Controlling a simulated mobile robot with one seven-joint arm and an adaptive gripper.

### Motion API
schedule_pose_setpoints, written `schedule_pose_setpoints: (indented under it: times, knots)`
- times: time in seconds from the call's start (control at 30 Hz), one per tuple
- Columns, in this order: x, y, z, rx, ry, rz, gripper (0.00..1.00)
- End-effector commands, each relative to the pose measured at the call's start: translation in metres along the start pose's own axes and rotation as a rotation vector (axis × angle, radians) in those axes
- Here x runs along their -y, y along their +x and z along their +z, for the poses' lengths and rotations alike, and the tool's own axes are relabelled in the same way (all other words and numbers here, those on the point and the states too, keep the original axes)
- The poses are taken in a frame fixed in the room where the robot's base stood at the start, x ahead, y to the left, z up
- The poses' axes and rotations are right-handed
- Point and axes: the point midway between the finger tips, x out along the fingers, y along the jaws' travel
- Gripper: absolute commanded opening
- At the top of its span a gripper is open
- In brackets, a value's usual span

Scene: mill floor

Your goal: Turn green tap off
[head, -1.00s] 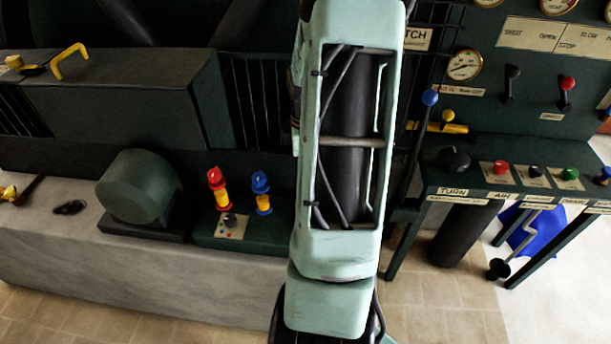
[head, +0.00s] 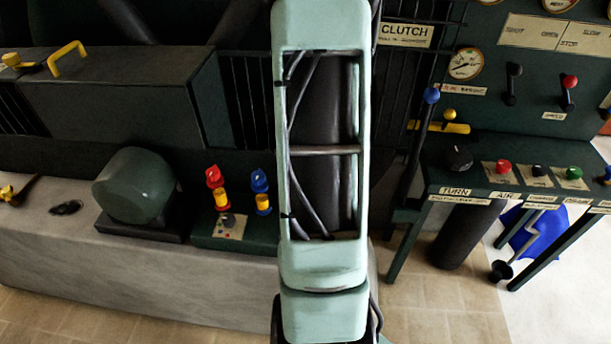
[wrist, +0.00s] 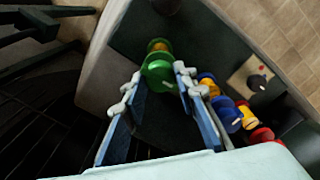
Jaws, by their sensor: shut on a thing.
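The green tap (wrist: 158,69) has a round green handle with a yellow part beside it. In the wrist view it sits between the fingertips of my gripper (wrist: 157,80), which is shut on the handle. In the head view my arm hides the tap and the gripper. I cannot tell from these frames how far the handle is turned.
A blue-and-yellow tap (head: 261,190) and a red-and-yellow tap (head: 217,187) stand on a dark green base close by. They also show right of my fingers in the wrist view. A control bench (head: 480,178) with several knobs stands at the right.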

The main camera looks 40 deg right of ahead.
Motion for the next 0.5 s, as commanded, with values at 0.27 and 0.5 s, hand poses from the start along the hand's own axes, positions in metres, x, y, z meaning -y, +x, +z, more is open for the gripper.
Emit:
schedule_pose_setpoints:
  times: [0.27, 0.5]
  knots:
    - [-0.0006, -0.0005, -0.0005, -0.002, 0.093, 0.002, 0.02]
    - [-0.0009, -0.0008, -0.0001, -0.001, 0.115, 0.002, 0.02]
